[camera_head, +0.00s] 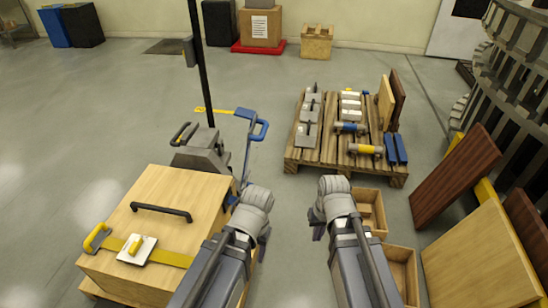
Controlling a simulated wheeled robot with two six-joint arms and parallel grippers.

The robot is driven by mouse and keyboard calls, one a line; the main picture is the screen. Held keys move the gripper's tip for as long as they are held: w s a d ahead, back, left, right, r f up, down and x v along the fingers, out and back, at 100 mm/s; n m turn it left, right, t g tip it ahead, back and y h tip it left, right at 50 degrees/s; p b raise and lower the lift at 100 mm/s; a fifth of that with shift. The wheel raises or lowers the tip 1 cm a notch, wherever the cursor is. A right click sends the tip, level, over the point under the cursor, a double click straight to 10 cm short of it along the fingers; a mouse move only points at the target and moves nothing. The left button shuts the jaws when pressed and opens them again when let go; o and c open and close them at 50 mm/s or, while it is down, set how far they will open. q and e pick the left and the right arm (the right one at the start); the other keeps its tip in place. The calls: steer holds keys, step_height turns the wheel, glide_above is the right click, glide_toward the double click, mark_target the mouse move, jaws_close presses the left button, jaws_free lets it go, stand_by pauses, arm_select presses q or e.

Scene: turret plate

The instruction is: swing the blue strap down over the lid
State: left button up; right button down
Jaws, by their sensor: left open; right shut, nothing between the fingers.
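A large wooden box with a flat lid (170,190) stands at the lower left, with a black bar handle on the lid. A yellow strap (176,259) lies across the lid's near part, with a white plate on it. A blue strap (247,160) stands raised beyond the lid's far right corner, with a blue loop handle (262,130) at its top. It is not on the lid; its lower end is hidden. My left gripper (264,240) is open, just right of the box and apart from the blue strap. My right gripper (318,231) is shut and empty over the floor.
A grey machine with a black mast (203,150) stands behind the box. A pallet (300,160) with tools and plates is at centre right. Wooden crates (402,265) lie beside my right arm; boards (480,262) lean at the right. Floor between box and pallet is clear.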

steer(key=w+a+f+m+t+y+b, duration=0.1)
steer(key=w+a+f+t+y+b, duration=0.1)
steer(key=w+f+y+b, duration=0.25)
steer(key=w+a+r+m+t+y+b, duration=0.1)
steer(key=w+a+r+m+t+y, duration=0.4)
steer(key=w+r, duration=0.45)
steer(key=w+d+r+m+t, duration=0.4)
steer(key=w+r+m+t, duration=0.25)
steer(key=r, duration=0.25)
arm_select(q)
step_height(320, 180, down, 8)
arm_select(e)
steer(key=s+a+x, duration=0.1)
steer(key=a+x, duration=0.1)
steer(key=x, duration=1.1)
steer(key=shift+s+a+r+t, duration=0.15)
steer(key=shift+s+r+t, duration=0.1)
steer(key=shift+r+t, duration=0.1)
arm_select(q)
steer(key=shift+r, duration=0.1)
arm_select(e)
steer(key=shift+n, duration=0.25)
